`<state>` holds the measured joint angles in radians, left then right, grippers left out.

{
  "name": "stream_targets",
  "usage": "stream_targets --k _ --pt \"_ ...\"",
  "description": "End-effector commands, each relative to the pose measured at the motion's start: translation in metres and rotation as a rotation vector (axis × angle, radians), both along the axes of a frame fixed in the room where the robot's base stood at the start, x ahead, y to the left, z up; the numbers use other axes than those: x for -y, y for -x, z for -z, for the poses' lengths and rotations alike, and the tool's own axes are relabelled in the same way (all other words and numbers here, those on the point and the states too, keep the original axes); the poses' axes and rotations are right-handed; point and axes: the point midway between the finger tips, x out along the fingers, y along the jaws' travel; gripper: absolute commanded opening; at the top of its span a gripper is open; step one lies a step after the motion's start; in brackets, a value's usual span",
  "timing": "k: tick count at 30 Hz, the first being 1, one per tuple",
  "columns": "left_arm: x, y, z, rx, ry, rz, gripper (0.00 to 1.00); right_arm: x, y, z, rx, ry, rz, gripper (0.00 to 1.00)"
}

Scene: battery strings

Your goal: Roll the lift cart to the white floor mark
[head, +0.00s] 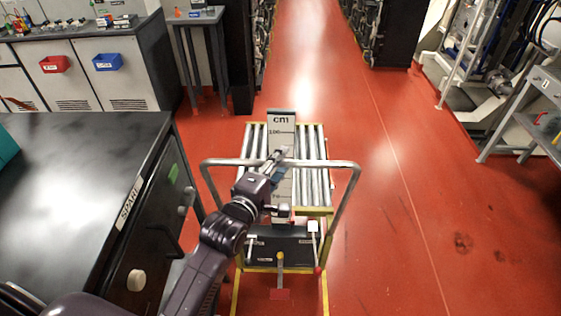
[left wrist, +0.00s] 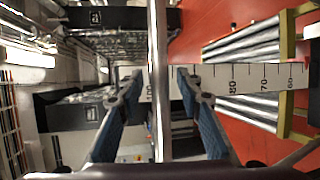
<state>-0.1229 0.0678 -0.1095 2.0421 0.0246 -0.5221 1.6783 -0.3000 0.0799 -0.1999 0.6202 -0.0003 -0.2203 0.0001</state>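The lift cart (head: 313,225) stands ahead of me on the red floor, with a roller top, a yellow frame and a bent grey push bar (head: 225,162). An upright cm scale (head: 282,122) rises at its middle. My left gripper (head: 277,156) is at the middle of the push bar. In the left wrist view, the bar (left wrist: 157,40) runs between the two blue-padded fingers, with gaps on both sides, so the gripper (left wrist: 159,84) is open around it. My right gripper is not in view. I cannot make out a white floor mark.
A dark table (head: 75,150) with a SPARE label stands close on the left. Behind it are a cabinet (head: 105,75) and a small table (head: 197,17). Dark racks flank the aisle ahead. A metal shelf (head: 535,120) stands at right. The aisle floor (head: 310,75) beyond the cart is clear.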

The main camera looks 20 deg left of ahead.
Motion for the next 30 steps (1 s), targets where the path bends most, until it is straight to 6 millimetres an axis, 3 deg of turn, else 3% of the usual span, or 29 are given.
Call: stream_targets --k 6,15,26,30 --pt "0.000 0.000 0.000 0.000 -0.001 0.000 0.33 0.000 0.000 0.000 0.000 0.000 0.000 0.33" --pt "0.000 0.000 0.000 0.000 -0.001 0.000 0.00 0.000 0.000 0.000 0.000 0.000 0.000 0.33" --pt "-0.001 -0.002 0.000 -0.001 -0.001 -0.001 0.00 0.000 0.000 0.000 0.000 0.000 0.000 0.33" --pt "-0.007 -0.021 -0.001 0.002 -0.002 -0.003 0.00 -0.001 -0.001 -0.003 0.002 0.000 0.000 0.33"
